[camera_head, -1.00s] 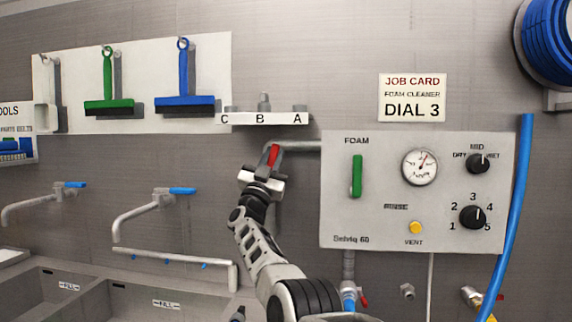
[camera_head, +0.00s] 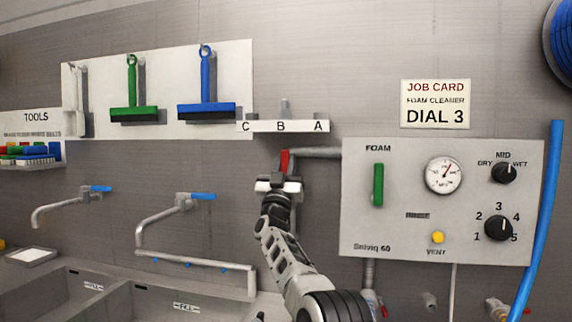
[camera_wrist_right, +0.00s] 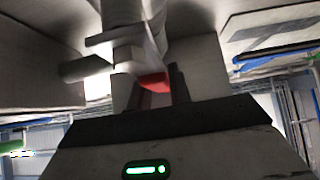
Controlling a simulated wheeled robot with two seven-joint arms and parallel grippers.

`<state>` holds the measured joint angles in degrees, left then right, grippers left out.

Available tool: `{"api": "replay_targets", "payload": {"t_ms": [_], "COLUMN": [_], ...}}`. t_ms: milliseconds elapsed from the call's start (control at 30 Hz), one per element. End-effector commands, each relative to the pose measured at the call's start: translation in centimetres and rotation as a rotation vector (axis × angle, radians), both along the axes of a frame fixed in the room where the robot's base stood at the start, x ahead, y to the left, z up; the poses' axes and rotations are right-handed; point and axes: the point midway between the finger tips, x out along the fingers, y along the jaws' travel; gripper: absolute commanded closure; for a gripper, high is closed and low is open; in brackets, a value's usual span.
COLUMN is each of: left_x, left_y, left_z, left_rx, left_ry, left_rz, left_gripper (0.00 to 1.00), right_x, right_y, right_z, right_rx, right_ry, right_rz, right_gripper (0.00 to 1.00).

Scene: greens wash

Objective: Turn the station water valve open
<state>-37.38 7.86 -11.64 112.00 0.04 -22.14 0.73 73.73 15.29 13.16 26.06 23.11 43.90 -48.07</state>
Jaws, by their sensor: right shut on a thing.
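The station water valve is a red lever (camera_head: 284,161) on the grey pipe (camera_head: 318,152) that enters the left side of the foam panel. The lever stands roughly upright in the head view. My right gripper (camera_head: 281,177) is at the lever's lower part and is shut on it. In the right wrist view the red lever (camera_wrist_right: 154,82) shows between the fingers, with grey pipe parts close in front. Much of the lever is hidden by the gripper. My left gripper is not in view.
The foam panel (camera_head: 400,248) with a green handle (camera_head: 378,185), gauge and knobs is right of the gripper. A shelf (camera_head: 290,127) marked C, B, A is just above. Taps with blue levers (camera_head: 203,196) and sinks (camera_head: 150,300) are at left.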

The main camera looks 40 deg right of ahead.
Motion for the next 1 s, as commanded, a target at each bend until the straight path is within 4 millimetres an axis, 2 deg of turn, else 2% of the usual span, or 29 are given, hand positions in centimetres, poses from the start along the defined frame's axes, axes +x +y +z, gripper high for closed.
{"api": "replay_targets", "payload": {"t_ms": [33, 67, 100, 133, 567, 767, 1000], "left_x": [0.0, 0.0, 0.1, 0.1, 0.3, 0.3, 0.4], "left_y": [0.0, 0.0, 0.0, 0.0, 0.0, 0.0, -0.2], "left_z": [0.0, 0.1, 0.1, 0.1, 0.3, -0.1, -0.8], "left_rx": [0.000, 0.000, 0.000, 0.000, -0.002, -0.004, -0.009], "left_ry": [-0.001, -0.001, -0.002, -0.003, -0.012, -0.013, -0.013], "left_rz": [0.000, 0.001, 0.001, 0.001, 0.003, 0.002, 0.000], "left_gripper": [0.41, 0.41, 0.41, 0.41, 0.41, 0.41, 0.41], "right_x": [0.1, 0.1, 0.1, 0.1, -0.1, -1.1, -3.2], "right_y": [0.0, 0.1, 0.1, 0.0, 0.4, 1.5, 4.1], "right_z": [0.0, 0.0, 0.0, 0.0, -0.5, -2.1, -5.6], "right_rx": [-0.003, -0.003, -0.003, -0.003, -0.001, 0.000, 0.001], "right_ry": [0.006, 0.006, 0.006, 0.005, 0.003, 0.002, 0.004], "right_rz": [-0.001, -0.001, -0.001, 0.000, 0.001, 0.001, 0.003], "right_gripper": [1.00, 0.75, 0.64, 0.58, 0.58, 0.58, 0.58]}}
